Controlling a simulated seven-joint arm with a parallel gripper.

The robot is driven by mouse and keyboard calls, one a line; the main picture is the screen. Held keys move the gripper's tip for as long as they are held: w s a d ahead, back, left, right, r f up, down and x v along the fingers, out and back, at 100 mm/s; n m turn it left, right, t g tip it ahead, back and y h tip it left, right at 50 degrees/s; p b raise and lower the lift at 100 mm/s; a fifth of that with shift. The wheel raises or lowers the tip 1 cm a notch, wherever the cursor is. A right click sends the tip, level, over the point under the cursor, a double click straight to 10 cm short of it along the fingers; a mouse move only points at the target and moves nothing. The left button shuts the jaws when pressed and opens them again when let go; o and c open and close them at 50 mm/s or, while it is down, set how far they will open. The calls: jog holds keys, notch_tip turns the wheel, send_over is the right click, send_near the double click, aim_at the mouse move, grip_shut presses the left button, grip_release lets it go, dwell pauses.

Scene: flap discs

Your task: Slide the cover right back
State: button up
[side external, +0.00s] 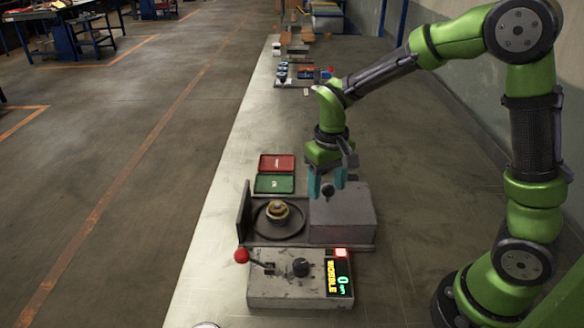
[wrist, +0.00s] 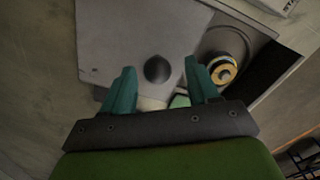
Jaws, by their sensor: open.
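The cover (side external: 345,212) is a grey box over the right part of a dark base, with a dark round knob (side external: 328,190) on top. The left part of the base is uncovered. A flap disc (side external: 277,210) sits there in a round dark recess and also shows in the wrist view (wrist: 222,70). My gripper (side external: 327,187) is open and low over the cover, one teal finger on each side of the knob. In the wrist view the knob (wrist: 157,69) lies between the fingertips, with gaps on both sides; I cannot tell the exact height.
A control box with a red-ball lever (side external: 242,255), a dark dial (side external: 300,267) and a "WOBBLE 0" display (side external: 340,278) stands in front. A red tray (side external: 277,162) and a green tray (side external: 274,184) lie behind. The bench right of the cover is clear.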

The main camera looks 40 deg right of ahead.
notch_tip(320, 180, up, 8)
jog(key=shift+f, duration=0.15)
dwell(0.3)
dwell(0.3)
jog(key=shift+w+f, duration=0.1)
jog(key=s+r+t+y, duration=0.1)
jog(key=s+r+t, duration=0.2)
jog(key=s, duration=0.4)
jog(key=s+a+r+m+t+y, duration=0.1)
jog(key=s+r+t, duration=0.2)
jog(key=s, duration=0.4)
jog(key=shift+a+r+t, duration=0.15)
jog(key=shift+r+t, duration=0.25)
jog(key=shift+t, duration=0.2)
